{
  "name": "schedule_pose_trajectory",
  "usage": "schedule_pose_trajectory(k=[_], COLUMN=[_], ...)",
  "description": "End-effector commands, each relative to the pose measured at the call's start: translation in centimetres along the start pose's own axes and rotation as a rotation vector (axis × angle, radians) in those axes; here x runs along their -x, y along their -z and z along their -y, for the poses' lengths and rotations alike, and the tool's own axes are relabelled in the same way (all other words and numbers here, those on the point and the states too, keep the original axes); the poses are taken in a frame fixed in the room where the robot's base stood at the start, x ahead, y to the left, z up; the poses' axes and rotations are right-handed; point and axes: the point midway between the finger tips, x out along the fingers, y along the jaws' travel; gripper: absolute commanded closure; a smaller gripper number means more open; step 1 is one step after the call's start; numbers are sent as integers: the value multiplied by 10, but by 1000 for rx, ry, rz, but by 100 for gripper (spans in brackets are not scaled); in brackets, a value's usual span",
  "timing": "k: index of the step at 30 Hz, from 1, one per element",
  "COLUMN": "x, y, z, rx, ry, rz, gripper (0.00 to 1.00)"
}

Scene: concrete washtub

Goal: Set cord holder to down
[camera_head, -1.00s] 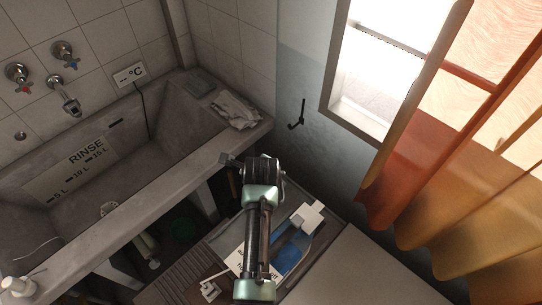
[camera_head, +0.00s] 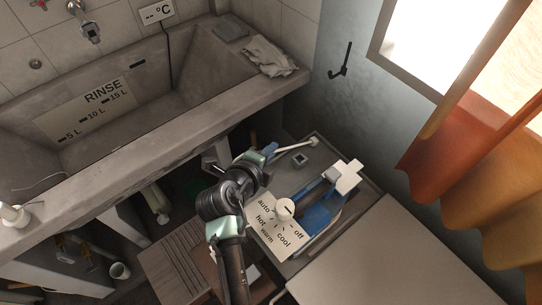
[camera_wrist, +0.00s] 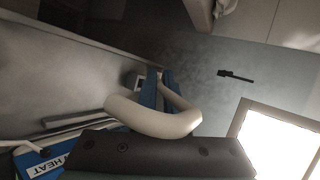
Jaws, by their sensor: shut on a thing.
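A white bent rod (camera_head: 294,147), which I take to be the cord holder, slants low over the back of the grey machine top. In the wrist view the same rod (camera_wrist: 150,118) looks like a thick white curve in front of the fingers. My gripper (camera_head: 270,151) is shut on the rod near its left end. In the wrist view my gripper (camera_wrist: 160,88) shows as two blue fingers close together, partly behind the rod. The exact contact is hidden.
A white dial (camera_head: 284,208) on a marked plate and a blue iron-like object with a white cross-shaped part (camera_head: 345,177) lie to the right. The concrete washtub (camera_head: 200,125) stands behind left. A black hook (camera_head: 340,62) is on the wall. A pale flat surface (camera_head: 375,255) is clear.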

Motion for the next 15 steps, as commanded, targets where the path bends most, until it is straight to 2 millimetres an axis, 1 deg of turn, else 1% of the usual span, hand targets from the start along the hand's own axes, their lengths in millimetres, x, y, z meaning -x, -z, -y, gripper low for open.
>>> schedule_pose_trajectory(k=[1,15], x=[-4,-5], y=[0,1], z=[-7,-8], rx=[4,24], ry=[10,55], rz=[-1,-13], gripper=[100,100])
